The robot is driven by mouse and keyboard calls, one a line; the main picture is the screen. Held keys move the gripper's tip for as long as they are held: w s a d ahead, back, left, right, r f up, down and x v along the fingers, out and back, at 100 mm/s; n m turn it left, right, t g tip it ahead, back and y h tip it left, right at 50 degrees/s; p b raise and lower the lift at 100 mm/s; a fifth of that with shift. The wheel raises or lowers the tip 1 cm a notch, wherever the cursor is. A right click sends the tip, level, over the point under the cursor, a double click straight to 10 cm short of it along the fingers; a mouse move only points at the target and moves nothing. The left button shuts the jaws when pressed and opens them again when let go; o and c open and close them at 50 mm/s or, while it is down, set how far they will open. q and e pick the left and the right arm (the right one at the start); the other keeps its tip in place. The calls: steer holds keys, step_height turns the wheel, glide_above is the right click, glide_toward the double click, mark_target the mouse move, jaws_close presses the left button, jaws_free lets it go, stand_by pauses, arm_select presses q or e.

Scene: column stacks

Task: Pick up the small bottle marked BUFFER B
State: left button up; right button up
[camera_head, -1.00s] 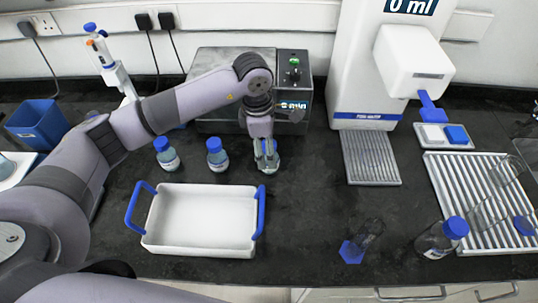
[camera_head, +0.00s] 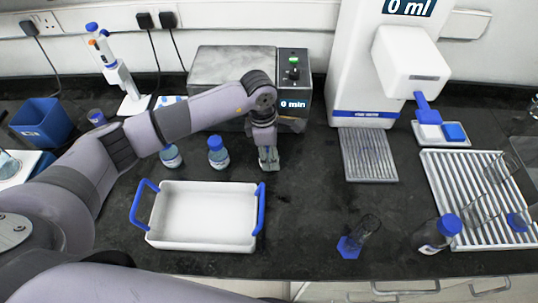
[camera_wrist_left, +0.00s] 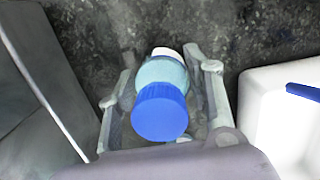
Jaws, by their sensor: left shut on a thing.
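My left gripper (camera_head: 267,160) is shut on a small bottle with a blue cap; the bottle (camera_wrist_left: 161,75) shows between the two fingers in the left wrist view. The gripper hides most of it in the head view, and I cannot read its label. Two similar small blue-capped bottles stand to its left on the bench: one close by (camera_head: 218,154) and one farther left (camera_head: 171,156), partly behind my arm. Their labels are too small to read. I cannot tell whether the held bottle is clear of the bench. My right gripper is not in view.
A white tray with blue handles (camera_head: 203,241) stands in front of the bottles. A metal box reading 0 min (camera_head: 291,104) is behind my gripper. The middle bench is clear.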

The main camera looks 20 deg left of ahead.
arm_select(q)
steer(key=c, duration=0.6)
steer(key=shift+r, duration=0.1)
